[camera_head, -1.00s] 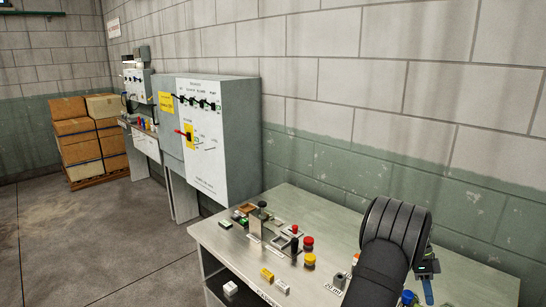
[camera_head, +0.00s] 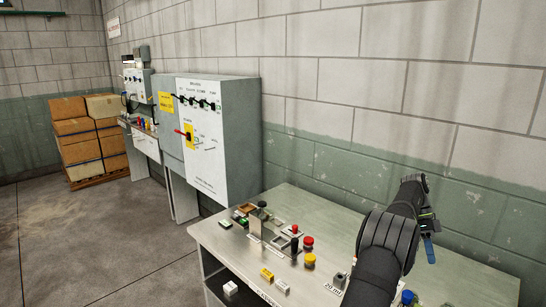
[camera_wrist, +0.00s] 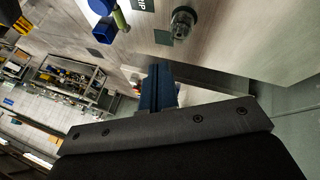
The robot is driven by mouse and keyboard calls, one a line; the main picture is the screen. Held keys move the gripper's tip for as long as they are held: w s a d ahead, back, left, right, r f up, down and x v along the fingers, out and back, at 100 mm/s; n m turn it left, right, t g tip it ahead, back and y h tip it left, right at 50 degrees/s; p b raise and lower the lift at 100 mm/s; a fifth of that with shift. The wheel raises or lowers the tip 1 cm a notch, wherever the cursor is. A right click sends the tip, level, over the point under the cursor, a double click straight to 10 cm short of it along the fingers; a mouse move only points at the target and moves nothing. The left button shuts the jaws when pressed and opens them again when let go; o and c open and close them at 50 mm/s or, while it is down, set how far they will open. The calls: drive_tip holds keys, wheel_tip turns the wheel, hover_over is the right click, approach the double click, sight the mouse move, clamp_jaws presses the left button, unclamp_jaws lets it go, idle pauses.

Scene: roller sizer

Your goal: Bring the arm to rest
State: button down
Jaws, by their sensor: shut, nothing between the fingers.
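My arm rises from the lower right of the head view, over the right end of the metal table (camera_head: 450,285). My gripper (camera_head: 429,252) shows there as a narrow blue tip pointing down, right of the black wrist. In the wrist view my gripper (camera_wrist: 162,80) shows its blue fingers together with nothing between them. The fingers look clear of the things on the table, though their height above it is hard to judge. Part of the table is hidden behind my arm.
A yellow button (camera_head: 310,260), a red button (camera_head: 307,241) and several small parts stand on the table, left of my arm. A blue item (camera_head: 407,297) is close to my arm at the front. The block wall (camera_head: 480,215) runs behind. A grey cabinet (camera_head: 235,130) stands left.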

drive_tip(key=s+a+f, duration=0.3)
drive_tip(key=s+f, duration=0.5)
drive_tip(key=f, duration=0.1)
drive_tip(key=w+n+h, duration=0.1)
drive_tip(key=n, duration=0.1)
drive_tip(key=w+a+n+t+h, duration=0.1)
drive_tip(key=w+n, duration=0.1)
drive_tip(key=w+n+t+h, duration=0.1)
drive_tip(key=w+n, duration=0.1)
drive_tip(key=n, duration=0.1)
drive_tip(key=shift+a+r, duration=0.15)
drive_tip(key=shift+a, duration=0.15)
drive_tip(key=shift+s, duration=0.1)
idle(0.3)
